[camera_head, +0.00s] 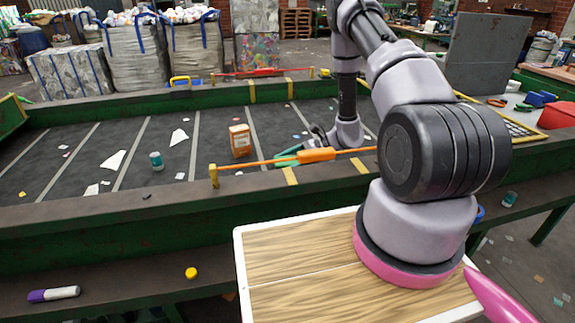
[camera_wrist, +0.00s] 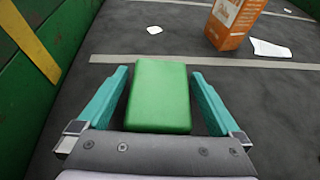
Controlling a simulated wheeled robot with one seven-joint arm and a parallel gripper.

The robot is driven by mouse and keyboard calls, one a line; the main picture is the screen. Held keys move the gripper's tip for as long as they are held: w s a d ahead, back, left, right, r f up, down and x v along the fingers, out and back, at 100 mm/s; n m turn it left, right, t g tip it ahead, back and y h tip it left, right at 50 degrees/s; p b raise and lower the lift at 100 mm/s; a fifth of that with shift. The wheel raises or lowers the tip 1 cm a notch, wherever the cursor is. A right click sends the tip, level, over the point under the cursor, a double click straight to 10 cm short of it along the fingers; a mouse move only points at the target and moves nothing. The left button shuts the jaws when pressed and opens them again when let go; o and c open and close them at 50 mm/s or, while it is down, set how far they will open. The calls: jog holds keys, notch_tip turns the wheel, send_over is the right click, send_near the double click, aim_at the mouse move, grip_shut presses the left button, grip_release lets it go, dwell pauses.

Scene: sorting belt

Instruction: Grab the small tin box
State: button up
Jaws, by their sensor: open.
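A small green tin box (camera_wrist: 162,97) lies on the dark belt in the wrist view, with its plain green top facing up. My gripper (camera_wrist: 160,74) is open, with one teal finger on each side of the box and a narrow gap showing at each side. The near end of the box meets the edge of the gripper's palm in the picture; I cannot tell if they touch. In the head view my gripper (camera_head: 288,157) is low over the belt, partly behind an orange bar, and I cannot make out the box clearly there.
An orange carton (camera_head: 240,140) stands beyond the gripper and also shows in the wrist view (camera_wrist: 233,22). A teal can (camera_head: 156,161) and paper scraps lie farther left. The orange bar (camera_head: 317,155) runs along the belt's near edge. The green side wall (camera_wrist: 62,30) is close on the left.

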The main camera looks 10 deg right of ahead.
jog(key=c, duration=1.3)
jog(key=shift+r, duration=0.1)
